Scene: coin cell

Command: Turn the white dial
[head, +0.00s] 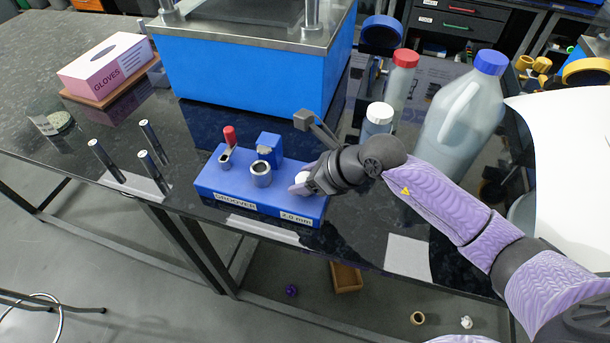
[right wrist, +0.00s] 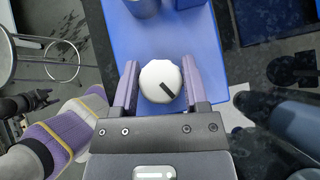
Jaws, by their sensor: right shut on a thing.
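The white dial (head: 301,178) sits on the right part of the blue device base (head: 262,208), which carries a label reading "GROOVER". In the right wrist view the dial (right wrist: 160,82) is round with one black pointer mark that points to the lower right. My right gripper (head: 299,188) reaches in from the right and is shut on the dial. In the right wrist view its fingers (right wrist: 160,84) stand on the left and right sides of the dial. My left gripper is not in view.
On the base stand a red-handled lever (head: 229,136), a metal cylinder (head: 261,174) and a blue block (head: 269,147). Several metal rods (head: 152,142) stand to the left. A white-capped bottle (head: 377,120) and a large blue-capped jug (head: 462,112) stand behind my right arm. A blue box (head: 255,75) is behind.

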